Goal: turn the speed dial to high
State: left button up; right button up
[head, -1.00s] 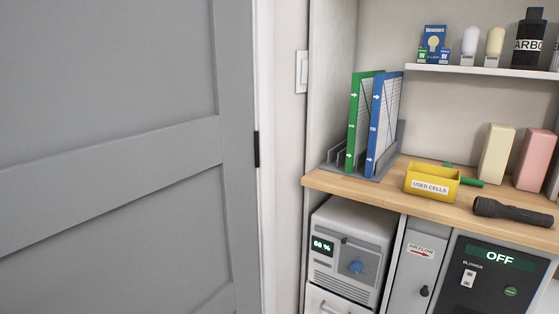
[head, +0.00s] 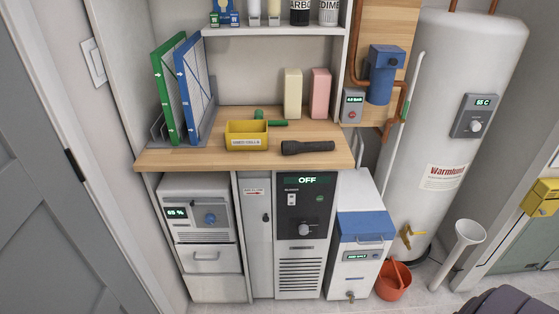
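The blower's black panel (head: 287,225) is below the wooden counter in the head view, and its green display (head: 303,180) reads OFF. A round knob (head: 304,230), which looks like the speed dial, is low on this panel; its marks are too small to read. A small white switch (head: 291,199) and a round green button (head: 320,198) are above it.
To the panel's left are a narrow grey airflow panel (head: 257,240) and a white unit with a blue knob (head: 210,218). A blue-lidded box (head: 362,228), a red bucket (head: 391,283) and a tall tank (head: 445,110) stand right. A flashlight (head: 307,147) lies on the counter.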

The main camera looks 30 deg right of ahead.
aim_at(303, 229)
jog(key=z, duration=1.2)
